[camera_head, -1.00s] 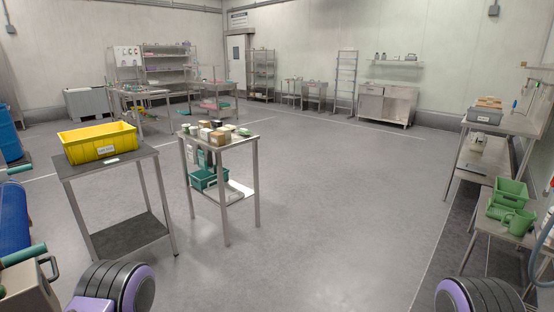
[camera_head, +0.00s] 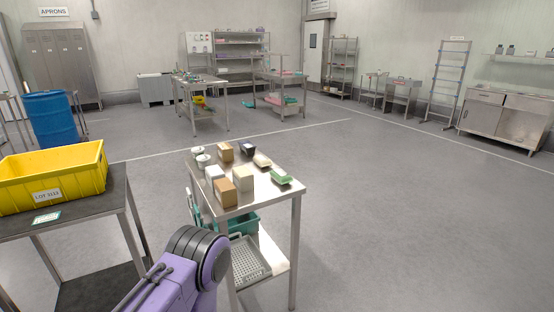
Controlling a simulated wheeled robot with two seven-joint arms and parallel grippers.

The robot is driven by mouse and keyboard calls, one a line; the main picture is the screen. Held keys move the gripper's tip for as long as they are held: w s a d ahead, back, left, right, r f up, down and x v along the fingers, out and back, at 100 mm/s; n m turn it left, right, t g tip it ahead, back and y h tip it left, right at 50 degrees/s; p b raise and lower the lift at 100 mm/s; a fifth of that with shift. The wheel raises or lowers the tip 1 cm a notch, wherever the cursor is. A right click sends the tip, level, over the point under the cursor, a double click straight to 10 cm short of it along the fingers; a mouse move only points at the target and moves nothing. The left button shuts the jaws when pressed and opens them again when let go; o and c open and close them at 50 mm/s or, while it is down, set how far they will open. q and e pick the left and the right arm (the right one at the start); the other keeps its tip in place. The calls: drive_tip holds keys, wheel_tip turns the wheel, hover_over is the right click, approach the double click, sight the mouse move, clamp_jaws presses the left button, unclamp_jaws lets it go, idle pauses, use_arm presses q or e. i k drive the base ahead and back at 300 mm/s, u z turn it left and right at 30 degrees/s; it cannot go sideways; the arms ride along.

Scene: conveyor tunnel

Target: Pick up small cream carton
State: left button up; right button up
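A small cream carton (camera_head: 243,178) stands upright on the steel table (camera_head: 277,204) in front of me. A brown carton (camera_head: 226,193) stands just in front and to its left, and a white carton (camera_head: 212,175) stands to its left. A green tray-like pack (camera_head: 281,177) lies to its right. A purple and black link of my own arm is below and left of the table. Neither gripper shows in the view, so I cannot see their fingers.
Another brown carton (camera_head: 225,151), a dark item (camera_head: 248,149), a pale pack (camera_head: 262,160) and white tubs (camera_head: 203,160) share the tabletop. A yellow crate (camera_head: 50,177) sits on a dark table at left. A teal crate (camera_head: 243,223) and grey basket (camera_head: 250,262) are below. Floor at right is clear.

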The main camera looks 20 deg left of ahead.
sight(245, 185)
drive_tip(key=i, duration=1.4)
drive_tip(key=u, duration=0.15)
